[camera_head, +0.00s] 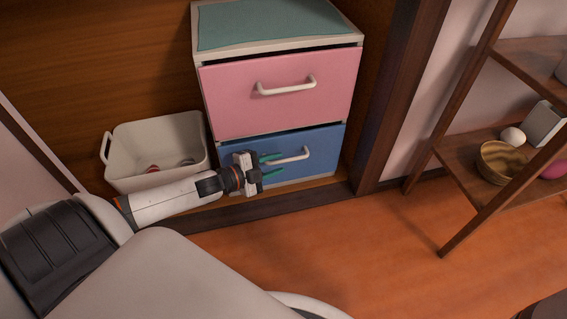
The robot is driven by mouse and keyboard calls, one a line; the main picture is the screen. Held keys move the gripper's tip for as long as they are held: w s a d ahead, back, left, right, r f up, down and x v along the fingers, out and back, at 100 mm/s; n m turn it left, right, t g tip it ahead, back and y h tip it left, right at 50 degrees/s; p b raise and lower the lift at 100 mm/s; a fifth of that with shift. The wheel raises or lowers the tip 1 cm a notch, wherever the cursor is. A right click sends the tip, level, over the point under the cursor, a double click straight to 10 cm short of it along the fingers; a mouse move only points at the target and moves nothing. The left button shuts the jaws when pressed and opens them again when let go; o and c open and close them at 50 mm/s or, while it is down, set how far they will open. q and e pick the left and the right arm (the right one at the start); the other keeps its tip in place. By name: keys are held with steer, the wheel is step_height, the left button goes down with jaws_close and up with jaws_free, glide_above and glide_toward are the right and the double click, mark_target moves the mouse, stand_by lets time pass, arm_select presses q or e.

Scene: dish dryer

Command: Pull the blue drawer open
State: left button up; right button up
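The blue drawer (325,139) is the lower drawer of a small cabinet at the back, below a pink drawer (322,87). It looks shut or nearly shut. Its white handle (296,156) faces me. My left gripper (271,166) is in front of the blue drawer, at the left end of the handle. Its two green fingertips are apart, one above the other, and the gripper is open. Whether the fingers touch the handle cannot be told. My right gripper is not in view.
A white bin (160,152) with small items inside stands left of the cabinet. A dark wooden sill (300,202) runs in front of it. A wooden post (394,95) stands close on the right. A wooden shelf (468,157) holds a bowl (499,162). The orange floor (340,250) in front is clear.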

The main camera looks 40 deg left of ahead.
mark_target(279, 162)
arm_select(q)
steer(key=shift+b+x, duration=0.65)
steer(key=shift+x, duration=1.05)
jaws_close()
